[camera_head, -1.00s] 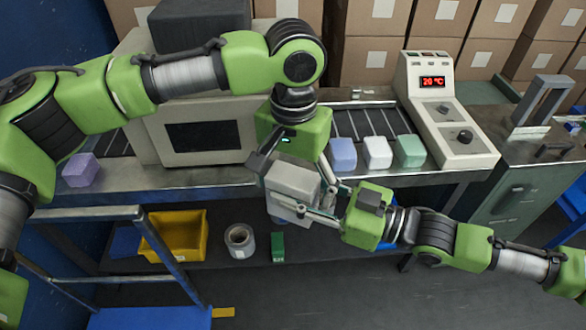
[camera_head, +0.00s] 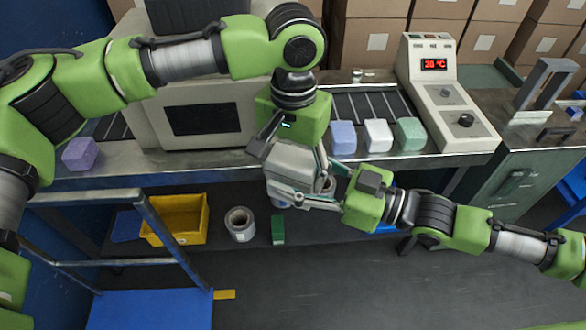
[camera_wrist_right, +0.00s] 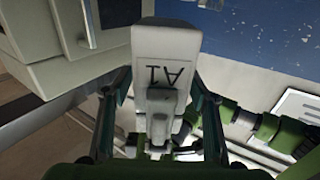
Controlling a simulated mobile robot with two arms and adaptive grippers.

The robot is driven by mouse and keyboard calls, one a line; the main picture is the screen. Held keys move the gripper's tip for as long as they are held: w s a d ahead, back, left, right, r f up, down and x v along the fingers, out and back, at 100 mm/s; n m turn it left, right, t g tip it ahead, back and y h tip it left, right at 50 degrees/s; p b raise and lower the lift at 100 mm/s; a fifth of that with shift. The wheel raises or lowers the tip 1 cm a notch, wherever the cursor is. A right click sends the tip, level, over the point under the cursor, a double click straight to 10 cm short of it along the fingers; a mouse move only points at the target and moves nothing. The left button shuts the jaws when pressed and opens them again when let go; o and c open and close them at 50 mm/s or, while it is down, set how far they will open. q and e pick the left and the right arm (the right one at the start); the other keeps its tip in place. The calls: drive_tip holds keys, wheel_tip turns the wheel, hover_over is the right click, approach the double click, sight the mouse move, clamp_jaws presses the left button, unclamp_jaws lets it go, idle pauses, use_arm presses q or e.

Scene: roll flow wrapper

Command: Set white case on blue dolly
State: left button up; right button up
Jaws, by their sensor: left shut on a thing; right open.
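The white case (camera_head: 291,158) hangs in front of the bench edge, below my left gripper (camera_head: 292,146), which is shut on it from above. My right gripper (camera_head: 306,176) comes in from the right, open, with its fingers beside the case. In the right wrist view the case (camera_wrist_right: 160,45), marked A1, stands between the two spread fingers of my right gripper (camera_wrist_right: 162,85); I cannot tell whether they touch it. A flat blue deck with steel rails, likely the blue dolly (camera_head: 150,308), stands at the lower left.
On the low shelf are a yellow bin (camera_head: 180,219), a roll (camera_head: 240,224) and a green box (camera_head: 278,230). The floor at lower centre and right is clear.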

drive_tip(key=v, duration=1.2)
drive_tip(key=w+d+f+m+t+h, duration=0.1)
drive_tip(key=w+d+f+t+h, duration=0.15)
drive_tip(key=w+f, duration=0.55)
drive_tip(key=w+d+f+m+t+h, duration=0.1)
drive_tip(key=w+d+f+h, duration=0.15)
drive_tip(key=w+f, duration=0.6)
drive_tip(key=s+d+f+m+h, duration=0.1)
drive_tip(key=d+f+m+h, duration=0.2)
drive_tip(key=f, duration=0.8)
drive_tip(key=s+d+f+m+h, duration=0.15)
drive_tip(key=d+f+h, duration=0.3)
drive_tip(key=f, duration=0.65)
drive_tip(key=s+d+f+m+g+h, duration=0.25)
drive_tip(key=s+f+g, duration=0.25)
drive_tip(key=s+f, duration=1.4)
drive_tip(key=s+a+f+g, duration=0.1)
drive_tip(key=s+f+g, duration=0.1)
drive_tip(key=s, duration=0.7)
drive_tip(key=s+a+f+g, duration=0.1)
drive_tip(key=s+f, duration=0.3)
drive_tip(key=s, duration=0.4)
drive_tip(key=s+a+f+m+g+h, duration=0.1)
drive_tip(key=s+a+f+g, duration=0.1)
drive_tip(key=s, duration=0.7)
drive_tip(key=shift+s+f+g, duration=0.35)
drive_tip(key=shift+f, duration=0.5)
